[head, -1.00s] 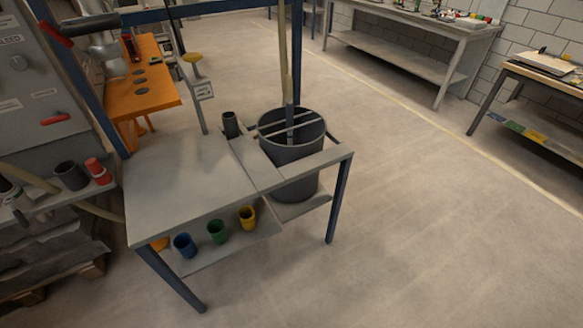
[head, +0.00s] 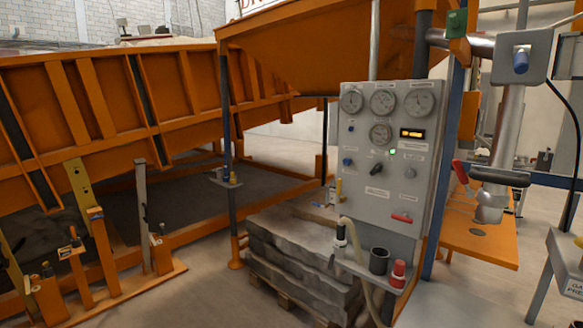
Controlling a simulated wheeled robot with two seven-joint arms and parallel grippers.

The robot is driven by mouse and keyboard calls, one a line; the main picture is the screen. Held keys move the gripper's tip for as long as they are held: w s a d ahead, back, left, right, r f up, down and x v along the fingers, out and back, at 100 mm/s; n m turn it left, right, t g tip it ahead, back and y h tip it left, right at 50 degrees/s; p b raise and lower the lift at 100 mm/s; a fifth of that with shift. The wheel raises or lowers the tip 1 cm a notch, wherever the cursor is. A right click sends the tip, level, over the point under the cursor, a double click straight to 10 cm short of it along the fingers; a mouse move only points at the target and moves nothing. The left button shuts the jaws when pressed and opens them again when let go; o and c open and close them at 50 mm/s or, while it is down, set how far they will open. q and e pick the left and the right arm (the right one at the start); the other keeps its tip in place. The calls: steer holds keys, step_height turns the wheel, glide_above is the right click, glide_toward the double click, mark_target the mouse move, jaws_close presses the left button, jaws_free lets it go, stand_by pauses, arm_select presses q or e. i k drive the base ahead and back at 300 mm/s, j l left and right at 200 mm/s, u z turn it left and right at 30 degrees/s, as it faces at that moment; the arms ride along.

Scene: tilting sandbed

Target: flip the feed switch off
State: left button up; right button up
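A grey control panel (head: 352,200) stands right of centre in the head view, facing me. In its middle row are a blue knob (head: 347,161), a black switch (head: 376,169) tilted to one side, and a grey knob (head: 410,172). Their labels are too small to read, so I cannot tell which is the feed switch. A green lamp (head: 393,152) is lit beneath an amber display (head: 411,133). A red handle (head: 402,218) sits low on the panel. Neither of my grippers is in view.
A small shelf below the panel holds a dark cup (head: 379,261) and a red item (head: 398,273). A pallet of grey slabs (head: 300,255) stands at its left. An orange tilting bed (head: 100,100) fills the left. Pipework with a red-handled valve (head: 460,172) stands at right.

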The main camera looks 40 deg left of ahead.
mark_target(378, 168)
steer(key=u, duration=0.85)
steer(key=i+j+u, duration=0.1)
steer(key=i+j, duration=0.25)
steer(key=i+j+u, duration=0.15)
steer(key=i+j, duration=0.2)
steer(key=i, duration=0.15)
steer(key=i+j+u, duration=0.1)
steer(key=i+j, duration=0.15)
steer(key=i, duration=0.2)
steer(key=i+j+u, duration=0.15)
steer(key=i, duration=0.3)
steer(key=j, duration=0.1)
